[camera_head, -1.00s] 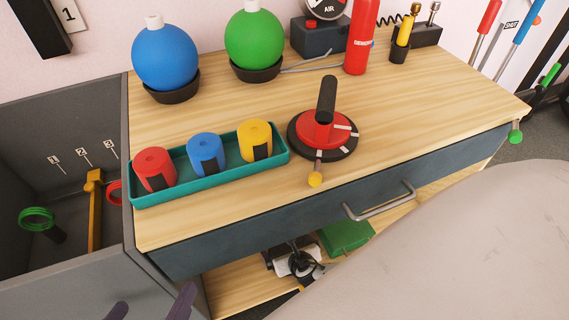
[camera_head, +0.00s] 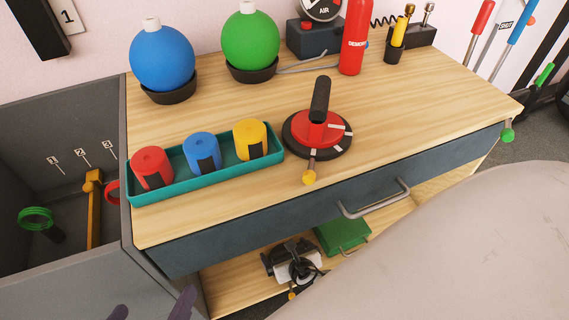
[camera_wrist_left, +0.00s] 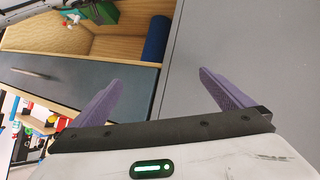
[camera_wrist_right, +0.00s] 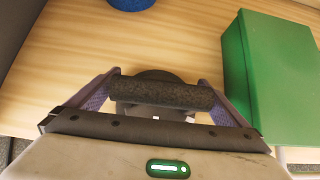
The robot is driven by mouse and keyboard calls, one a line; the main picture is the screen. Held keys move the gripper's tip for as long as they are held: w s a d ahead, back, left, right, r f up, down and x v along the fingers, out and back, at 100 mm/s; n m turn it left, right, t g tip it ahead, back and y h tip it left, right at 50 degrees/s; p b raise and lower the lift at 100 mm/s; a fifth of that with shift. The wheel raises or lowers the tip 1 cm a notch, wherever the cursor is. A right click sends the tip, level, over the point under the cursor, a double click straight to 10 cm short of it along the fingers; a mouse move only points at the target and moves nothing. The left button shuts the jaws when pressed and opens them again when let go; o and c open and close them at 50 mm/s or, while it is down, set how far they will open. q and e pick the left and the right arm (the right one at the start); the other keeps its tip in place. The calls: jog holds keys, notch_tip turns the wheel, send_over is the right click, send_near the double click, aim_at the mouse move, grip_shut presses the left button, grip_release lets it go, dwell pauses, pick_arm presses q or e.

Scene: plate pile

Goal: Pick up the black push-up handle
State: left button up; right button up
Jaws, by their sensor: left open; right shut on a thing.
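The black push-up handle (camera_wrist_right: 160,93) shows in the right wrist view, with a dark foam-like grip bar and a dark base behind it. My right gripper (camera_wrist_right: 160,80) is shut on the bar, with a purple finger at each end. Whether the base touches the wooden surface is hard to tell. In the head view the handle and right gripper are not seen. My left gripper (camera_head: 151,307) is open and empty at the bottom left of the head view; its two purple fingers are wide apart in the left wrist view (camera_wrist_left: 160,78).
A green box (camera_wrist_right: 280,80) stands close right of the handle, and a blue object (camera_wrist_right: 130,3) lies beyond it. The drawer front (camera_head: 250,228) and its metal handle (camera_head: 375,200) overhang the shelf. A black-and-white device (camera_head: 293,262) sits beside the green box there.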

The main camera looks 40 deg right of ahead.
jog(key=shift+s+a, duration=0.2)
jog(key=shift+s, duration=0.45)
pick_arm(q)
jog(key=shift+s+f, duration=0.15)
jog(key=shift+s, duration=0.15)
pick_arm(e)
jog(key=o, duration=1.3)
jog(key=shift+w+r+p, duration=0.1)
jog(key=shift+r+p, duration=0.25)
notch_tip(320, 180, up, 8)
jog(key=p, duration=0.6)
jog(key=shift+r+p, duration=0.1)
jog(key=shift+p, duration=0.25)
pick_arm(q)
jog(key=shift+s+a+f+g+y+p, duration=0.2)
jog(key=shift+a+f+y, duration=0.35)
jog(key=shift+a, duration=0.2)
jog(key=shift+s+a+f+g+y+p, duration=0.1)
jog(key=shift+s+a+f+g+y, duration=0.1)
jog(key=shift+a+f+y, duration=0.4)
jog(key=shift+s+a+f+g+y+p, duration=0.15)
jog(key=shift+a+f+y, duration=0.3)
jog(key=shift+a, duration=0.45)
pick_arm(e)
jog(key=shift+r, duration=0.55)
pick_arm(q)
jog(key=shift+f, duration=0.1)
